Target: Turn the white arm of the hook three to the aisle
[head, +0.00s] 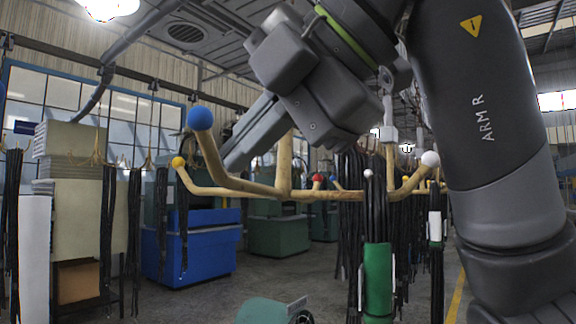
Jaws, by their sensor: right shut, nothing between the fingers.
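A wooden hook (284,172) hangs in front of me, its upper stem hidden behind my right gripper. Its arms end in coloured balls: a large blue ball (201,118) and a yellow ball (178,162) at left, and a white ball (430,158) at the right end of the long bar. A small white ball (368,173) and a red one (318,178) show farther back; I cannot tell which hook they belong to. My right gripper (229,162) is shut and empty, its tips close to the blue-tipped arm in the picture. Contact cannot be told. My left gripper is not in view.
Black hoses (375,212) hang below the bar at right, with a green sleeve (378,275) on them. More hoses (133,230) hang at left. A blue machine (190,250) and a green one (278,236) stand behind. Grey floor shows between them.

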